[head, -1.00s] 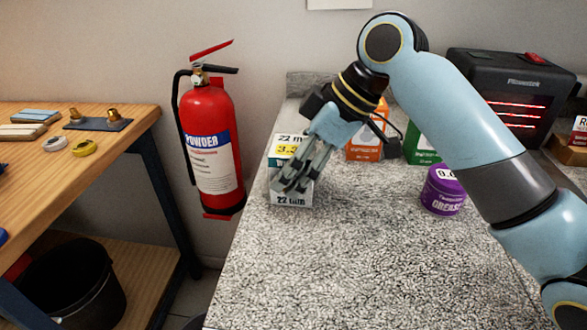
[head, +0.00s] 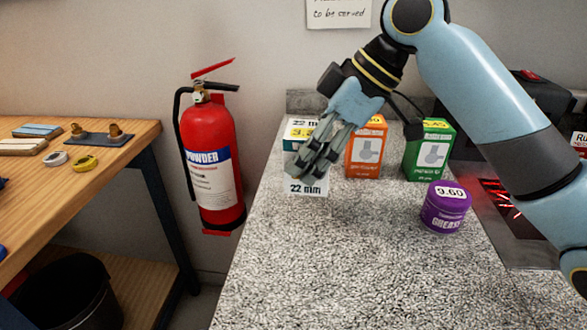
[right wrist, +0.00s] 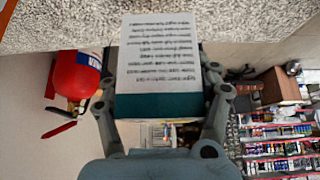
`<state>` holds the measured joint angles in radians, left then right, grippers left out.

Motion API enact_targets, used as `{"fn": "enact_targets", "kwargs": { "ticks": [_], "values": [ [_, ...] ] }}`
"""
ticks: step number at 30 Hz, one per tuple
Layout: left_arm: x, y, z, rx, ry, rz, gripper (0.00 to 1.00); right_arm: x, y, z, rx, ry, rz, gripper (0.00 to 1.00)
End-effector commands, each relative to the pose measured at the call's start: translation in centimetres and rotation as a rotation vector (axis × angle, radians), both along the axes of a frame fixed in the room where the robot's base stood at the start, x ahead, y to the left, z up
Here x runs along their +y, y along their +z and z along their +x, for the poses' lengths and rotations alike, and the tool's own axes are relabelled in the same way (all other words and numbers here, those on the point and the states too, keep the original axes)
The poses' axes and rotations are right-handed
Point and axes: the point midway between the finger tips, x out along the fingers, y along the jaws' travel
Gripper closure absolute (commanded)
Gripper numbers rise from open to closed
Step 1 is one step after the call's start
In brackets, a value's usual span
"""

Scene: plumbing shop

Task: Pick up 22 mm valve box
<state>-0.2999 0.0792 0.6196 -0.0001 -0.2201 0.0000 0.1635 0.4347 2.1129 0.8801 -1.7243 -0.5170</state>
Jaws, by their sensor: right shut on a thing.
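The 22 mm valve box (head: 305,187), white with a "22 mm" label and a yellow price strip, is at the far left of the speckled counter (head: 330,265) in the head view. My right gripper (head: 306,168) is shut on it from above, its fingers hiding the middle of the box. The box looks raised off the counter, though the gap under it is hard to see. My left gripper is not in view.
Just right of the held box stand an orange box (head: 366,155) and a green box (head: 428,155). A purple grease tin (head: 446,205) is nearer. A red extinguisher (head: 212,165) hangs left of the counter. A dark heater (head: 550,95) is partly behind my arm. The front counter is clear.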

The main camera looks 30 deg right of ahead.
Motion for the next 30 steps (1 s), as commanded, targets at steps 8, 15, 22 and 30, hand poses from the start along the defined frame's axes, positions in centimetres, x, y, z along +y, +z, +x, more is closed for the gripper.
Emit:
{"fn": "enact_targets", "kwargs": {
  "ticks": [8,15,22,30],
  "values": [
    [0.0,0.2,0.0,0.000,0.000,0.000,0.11,-4.2,2.5,-1.1,-0.002,0.001,-0.008,0.83],
    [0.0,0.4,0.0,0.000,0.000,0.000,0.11,-6.8,4.2,-1.9,0.000,0.000,-0.006,0.84],
    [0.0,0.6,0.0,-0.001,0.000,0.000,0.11,-8.3,5.1,-2.4,0.000,0.001,-0.003,0.84],
    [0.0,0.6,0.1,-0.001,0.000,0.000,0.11,-8.9,5.6,-2.6,-0.002,0.000,0.000,0.84]
  ]
}}
